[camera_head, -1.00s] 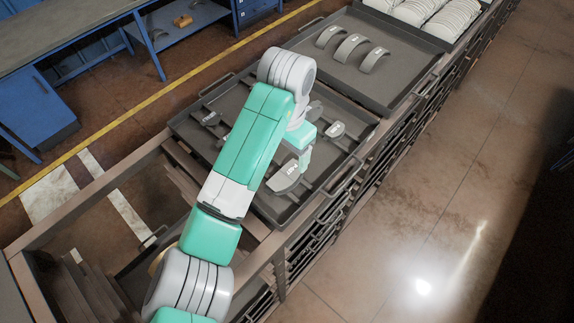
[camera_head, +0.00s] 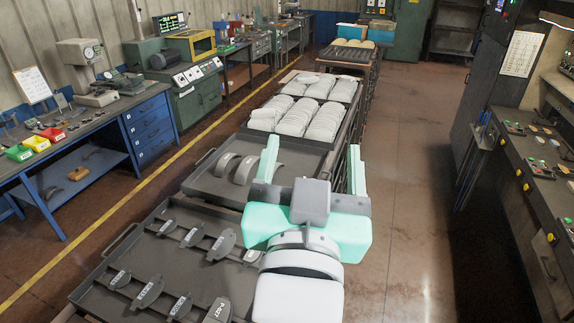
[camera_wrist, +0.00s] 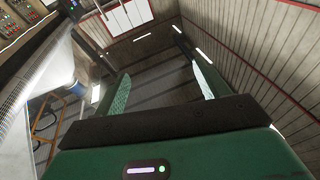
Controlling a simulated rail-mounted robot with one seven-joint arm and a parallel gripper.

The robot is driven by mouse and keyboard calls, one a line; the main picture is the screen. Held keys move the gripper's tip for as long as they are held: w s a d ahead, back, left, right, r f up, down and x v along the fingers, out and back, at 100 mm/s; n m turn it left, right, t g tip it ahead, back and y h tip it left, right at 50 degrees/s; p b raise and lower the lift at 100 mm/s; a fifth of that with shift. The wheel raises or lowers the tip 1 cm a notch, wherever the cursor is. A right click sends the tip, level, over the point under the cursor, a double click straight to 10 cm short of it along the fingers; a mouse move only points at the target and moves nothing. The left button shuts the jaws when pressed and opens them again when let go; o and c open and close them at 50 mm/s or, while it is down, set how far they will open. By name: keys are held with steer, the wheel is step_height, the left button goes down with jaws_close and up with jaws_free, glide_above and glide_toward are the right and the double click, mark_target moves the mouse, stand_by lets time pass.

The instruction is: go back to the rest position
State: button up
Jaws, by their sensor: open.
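My gripper (camera_head: 312,172) is raised above the right side of the trays in the head view, with its two green fingers wide apart and nothing between them. In the wrist view my gripper (camera_wrist: 160,92) is also open and empty, facing the far walls and ceiling of the hall. My arm is folded up at the lower middle of the head view and hides the right part of the near tray.
The near tray (camera_head: 100,268) holds several labelled brake shoes (camera_head: 148,290) in rows. The tray behind it (camera_head: 205,183) holds a few curved shoes (camera_head: 243,170). White shoes (camera_head: 300,115) are stacked beyond. A workbench (camera_head: 85,135) stands left; the floor (camera_head: 405,200) at right is clear.

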steer(key=s+a+r+n+t+y+p, duration=0.2)
steer(key=s+r+t+y+p, duration=0.1)
steer(key=s+r, duration=0.7)
steer(key=shift+s+a+r+t+p, duration=0.3)
steer(key=shift+r+t+p, duration=0.3)
steer(key=shift+t+p, duration=0.2)
